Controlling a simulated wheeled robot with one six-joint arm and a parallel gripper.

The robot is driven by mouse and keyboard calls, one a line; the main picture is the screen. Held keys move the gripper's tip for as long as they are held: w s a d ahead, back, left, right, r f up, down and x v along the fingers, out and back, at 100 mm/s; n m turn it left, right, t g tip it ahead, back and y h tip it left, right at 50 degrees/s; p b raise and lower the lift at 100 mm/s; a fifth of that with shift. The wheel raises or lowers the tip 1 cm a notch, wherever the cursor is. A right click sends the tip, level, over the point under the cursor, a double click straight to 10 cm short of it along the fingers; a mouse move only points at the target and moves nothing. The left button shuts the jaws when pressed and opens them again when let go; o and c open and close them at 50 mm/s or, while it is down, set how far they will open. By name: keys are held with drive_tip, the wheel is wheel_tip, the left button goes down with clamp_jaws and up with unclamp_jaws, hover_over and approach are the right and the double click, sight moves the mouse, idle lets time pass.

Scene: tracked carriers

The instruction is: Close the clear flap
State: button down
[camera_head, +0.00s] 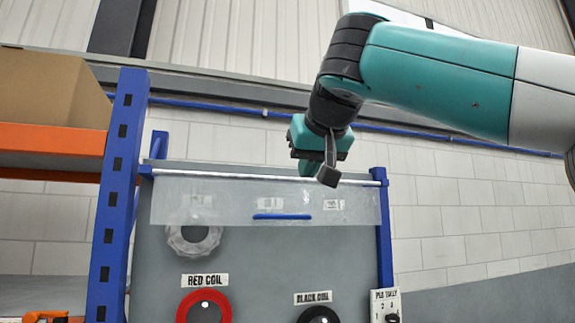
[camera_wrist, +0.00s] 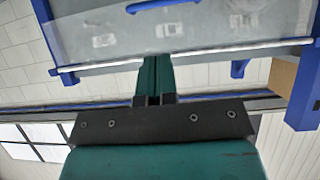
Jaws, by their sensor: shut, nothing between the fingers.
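The clear flap (camera_head: 350,209) is a see-through sheet along the rod at the top of the grey board (camera_head: 260,255). It spans the upper part of the board, with a blue handle (camera_head: 282,216) near its lower edge. I cannot tell how far it stands out from the board. It also shows across the top of the wrist view (camera_wrist: 240,35). My gripper (camera_head: 328,178) is shut and empty, at the rod above and right of the handle in the head view. Its fingers (camera_wrist: 155,75) point toward the flap in the wrist view; contact is unclear.
A pale coil (camera_head: 193,240) shows partly through the flap. Below hang a red coil (camera_head: 203,308) and a black coil (camera_head: 319,315) under labels. A blue upright (camera_head: 117,190) and shelf with a cardboard box (camera_head: 50,88) stand left. A tally plate (camera_head: 386,303) is right.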

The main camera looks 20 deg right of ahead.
sight(285, 216)
drive_tip(key=shift+g, duration=0.5)
drive_tip(key=x, duration=0.8)
drive_tip(key=p+x, duration=0.1)
drive_tip(key=x, duration=0.3)
drive_tip(key=shift+w+a, duration=0.4)
drive_tip(key=shift+f, duration=0.1)
